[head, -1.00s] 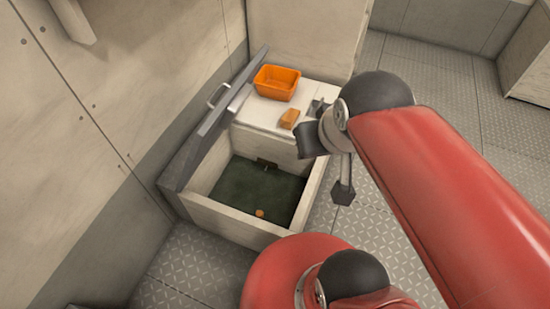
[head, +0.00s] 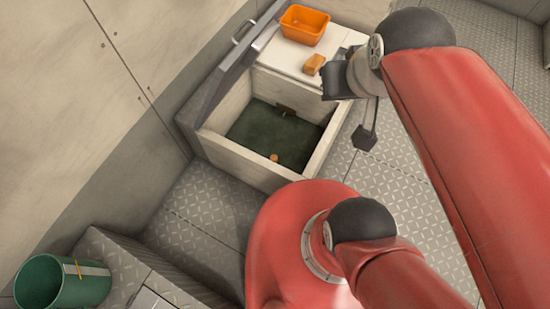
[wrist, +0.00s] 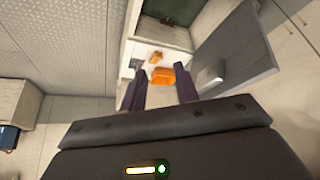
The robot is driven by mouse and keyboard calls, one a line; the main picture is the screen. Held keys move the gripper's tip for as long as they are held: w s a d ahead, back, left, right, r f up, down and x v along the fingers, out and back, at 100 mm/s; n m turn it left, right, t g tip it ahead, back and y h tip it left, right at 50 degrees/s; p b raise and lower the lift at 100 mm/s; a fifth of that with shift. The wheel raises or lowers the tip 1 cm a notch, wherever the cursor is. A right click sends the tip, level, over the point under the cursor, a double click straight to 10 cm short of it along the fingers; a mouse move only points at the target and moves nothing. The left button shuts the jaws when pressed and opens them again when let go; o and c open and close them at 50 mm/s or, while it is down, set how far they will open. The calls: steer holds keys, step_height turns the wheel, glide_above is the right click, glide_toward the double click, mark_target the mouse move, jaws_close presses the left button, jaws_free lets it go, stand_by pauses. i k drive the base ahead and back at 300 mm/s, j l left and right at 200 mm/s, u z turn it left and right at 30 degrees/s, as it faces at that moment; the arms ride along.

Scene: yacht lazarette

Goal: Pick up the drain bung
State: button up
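A small round orange piece (head: 274,157), which may be the drain bung, lies on the dark green floor of the open locker (head: 240,163). It is too small in the head view to make out its shape, and I cannot make it out in the wrist view. My gripper (wrist: 160,72) is open, its two dark fingers apart with nothing seen between them. It is up beyond the right side of the locker in the head view, well apart from the orange piece.
The locker's raised lid (head: 226,82) leans along its left side. An orange tub (head: 304,27) and an orange block (head: 314,64) stand on the white ledge behind the opening. A green bucket (head: 40,284) is at lower left.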

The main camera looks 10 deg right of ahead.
mark_target(274, 158)
steer(key=l+u, duration=0.1)
steer(key=l, duration=0.25)
steer(key=k+l+u, duration=0.15)
steer(key=l, duration=0.2)
steer(key=l+u, duration=0.1)
steer(key=l, duration=0.3)
steer(key=i+l+u, duration=0.15)
steer(key=l, duration=0.15)
steer(key=l+u, duration=0.15)
steer(key=i+l+u, duration=0.15)
steer(key=l, duration=0.25)
